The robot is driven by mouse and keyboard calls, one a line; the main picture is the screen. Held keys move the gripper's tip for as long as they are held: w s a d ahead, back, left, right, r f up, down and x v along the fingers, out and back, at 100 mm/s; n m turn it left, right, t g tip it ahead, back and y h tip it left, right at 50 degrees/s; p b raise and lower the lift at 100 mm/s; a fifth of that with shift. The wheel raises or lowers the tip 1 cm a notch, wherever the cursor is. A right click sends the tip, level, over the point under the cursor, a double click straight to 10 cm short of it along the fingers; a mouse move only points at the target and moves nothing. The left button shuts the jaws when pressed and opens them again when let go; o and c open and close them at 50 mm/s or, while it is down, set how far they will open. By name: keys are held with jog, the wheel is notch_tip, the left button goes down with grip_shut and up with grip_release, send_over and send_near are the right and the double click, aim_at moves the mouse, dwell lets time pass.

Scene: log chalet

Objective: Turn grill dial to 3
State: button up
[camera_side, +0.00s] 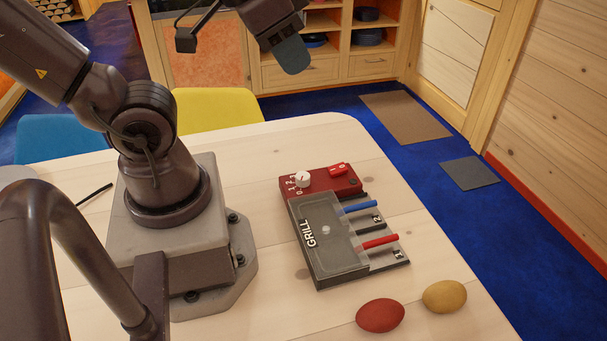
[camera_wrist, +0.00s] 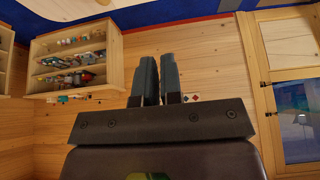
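The grill (camera_side: 325,230) is a dark grey flat unit marked GRILL, lying on the table with a red control panel (camera_side: 320,183) at its far end. The white dial (camera_side: 303,179) sits on the panel's left part, with small white numerals around its left side. Its setting is too small to read surely. My gripper (camera_side: 294,58) is high above and beyond the grill, well apart from the dial. In the wrist view its two dark fingers (camera_wrist: 160,78) stand close together, with nothing seen between them. The grill is not in the wrist view.
A red switch (camera_side: 337,169) is beside the dial. Blue and red handles (camera_side: 380,241) stick out on the grill's right. A red egg-shaped object (camera_side: 380,315) and a yellow one (camera_side: 444,296) lie near the front. Yellow (camera_side: 215,108) and blue chairs stand behind the table.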

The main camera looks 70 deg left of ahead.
jog(key=o, duration=0.4)
jog(key=shift+d+f, duration=0.15)
jog(key=shift+d, duration=0.05)
jog(key=shift+c, duration=0.2)
jog(key=shift+o, duration=1.3)
jog(key=f+g, duration=0.1)
jog(key=f, duration=0.1)
jog(key=w+f+g+h, duration=0.1)
jog(key=f+n+g, duration=0.1)
jog(key=f, duration=0.1)
jog(key=shift+w+f, duration=0.35)
jog(key=shift+w, duration=0.05)
jog(key=n+g+y, duration=0.1)
jog(key=n+g, duration=0.2)
jog(key=n, duration=2.9)
send_near(303, 176)
notch_tip(303, 176, down, 9)
jog(key=shift+s+f, duration=0.1)
jog(key=shift+f, duration=0.1)
jog(key=c, duration=0.7)
